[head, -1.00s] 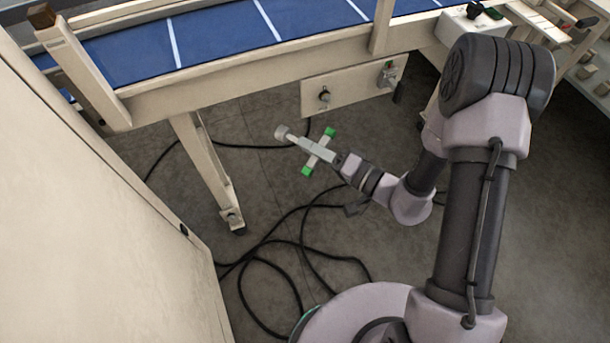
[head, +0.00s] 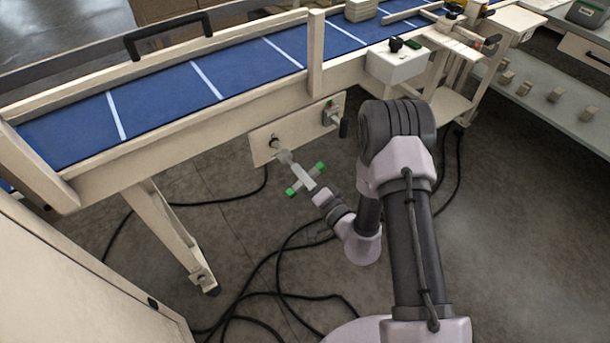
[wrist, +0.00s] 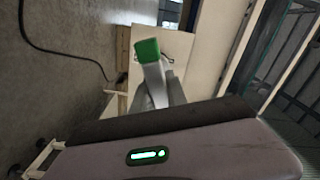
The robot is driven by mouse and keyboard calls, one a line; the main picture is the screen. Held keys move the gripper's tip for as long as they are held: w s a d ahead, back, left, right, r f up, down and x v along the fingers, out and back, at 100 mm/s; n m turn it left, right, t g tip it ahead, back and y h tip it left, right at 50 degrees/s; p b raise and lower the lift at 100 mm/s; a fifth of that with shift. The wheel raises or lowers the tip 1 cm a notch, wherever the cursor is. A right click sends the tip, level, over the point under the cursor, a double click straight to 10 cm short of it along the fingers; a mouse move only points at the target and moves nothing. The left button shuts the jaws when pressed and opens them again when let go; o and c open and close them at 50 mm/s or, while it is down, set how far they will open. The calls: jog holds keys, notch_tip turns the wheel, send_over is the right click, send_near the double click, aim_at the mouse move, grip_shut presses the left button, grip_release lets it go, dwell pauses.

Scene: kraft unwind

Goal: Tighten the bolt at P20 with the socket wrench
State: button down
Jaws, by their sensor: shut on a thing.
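The socket wrench (head: 284,157) is held by my gripper (head: 306,180), its round grey socket end pointing up and left. A crossbar with green ends (head: 291,192) lies across the held tool. The socket end is at or just in front of the left dark bolt (head: 274,142) on the cream panel (head: 300,133) under the conveyor; I cannot tell if they touch. No P20 label is readable. In the wrist view a green end (wrist: 147,50) on a grey bar stands before a cream panel, and the socket and bolt are hidden or unclear.
The blue conveyor (head: 195,88) runs above the panel. A second fitting (head: 330,114) with a dark handle sits on the panel's right. A conveyor leg (head: 172,232) stands left, and a cream cabinet (head: 60,290) fills the lower left. Black cables (head: 275,265) lie on the floor.

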aim_at(288, 158)
jog(key=shift+p+x, duration=0.95)
jog(key=shift+x, duration=0.9)
jog(key=shift+r+m+p, duration=0.2)
jog(key=shift+m+p, duration=0.1)
jog(key=shift+p, duration=0.05)
jog(key=m+p, duration=0.2)
jog(key=m, duration=0.1)
jog(key=shift+m, duration=0.3)
jog(key=m+p, duration=0.2)
jog(key=m, duration=0.1)
jog(key=shift+w+a+m, duration=0.1)
jog(key=shift+m, duration=0.2)
jog(key=m, duration=0.3)
jog(key=shift+f, duration=0.15)
jog(key=m, duration=0.2)
jog(key=shift+w+m, duration=0.1)
jog(key=shift+m, duration=0.2)
jog(key=m, duration=0.4)
jog(key=shift+m, duration=0.4)
jog(key=shift+w+m, duration=0.1)
jog(key=shift+m, duration=1.3)
jog(key=shift+a, duration=0.1)
